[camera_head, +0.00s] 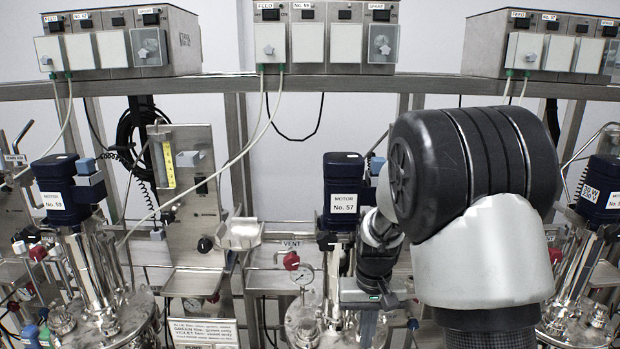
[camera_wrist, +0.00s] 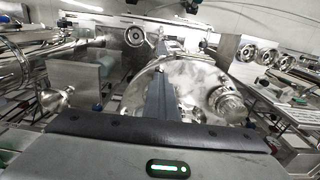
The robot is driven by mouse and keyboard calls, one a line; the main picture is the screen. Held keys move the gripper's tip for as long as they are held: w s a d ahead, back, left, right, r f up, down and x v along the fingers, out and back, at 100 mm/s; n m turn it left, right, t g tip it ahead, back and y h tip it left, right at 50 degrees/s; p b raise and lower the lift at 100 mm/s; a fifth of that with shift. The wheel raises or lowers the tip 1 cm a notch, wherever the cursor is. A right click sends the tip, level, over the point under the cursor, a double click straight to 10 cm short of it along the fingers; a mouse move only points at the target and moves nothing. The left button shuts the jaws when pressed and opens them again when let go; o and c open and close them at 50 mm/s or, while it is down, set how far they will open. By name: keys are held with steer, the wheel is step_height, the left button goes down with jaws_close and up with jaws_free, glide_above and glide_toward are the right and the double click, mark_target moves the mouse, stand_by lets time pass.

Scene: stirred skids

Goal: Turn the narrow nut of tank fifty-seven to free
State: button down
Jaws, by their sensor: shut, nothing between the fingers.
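The motor labelled No. 57 (camera_head: 343,190) stands in the middle of the head view, above the round steel lid of its tank (camera_head: 303,325). My gripper (camera_head: 367,328) points down just right of the motor, in front of the tank, and its fingertips are hard to make out. In the wrist view my shut fingers (camera_wrist: 161,100) stand over the shiny lid (camera_wrist: 192,75), with nothing between them. A ribbed round fitting (camera_wrist: 228,104) sits on the lid to the right of the fingers, apart from them. I cannot tell which fitting is the narrow nut.
A pressure gauge (camera_head: 303,275) and a red knob (camera_head: 291,261) stand left of my gripper. Motor No. 59 (camera_head: 60,190) is at left, another motor (camera_head: 601,190) at right. A control box (camera_head: 325,38) sits on the rail above. Pipes and hoses crowd the space.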

steer(key=shift+w+d, duration=0.15)
steer(key=shift+d+r, duration=0.1)
steer(key=shift+d, duration=0.15)
stand_by(0.3)
steer(key=shift+s+d, duration=0.1)
steer(key=shift+s, duration=0.25)
steer(key=shift+s+r+p, duration=0.1)
steer(key=shift+r+p, duration=2)
steer(key=shift+r, duration=0.85)
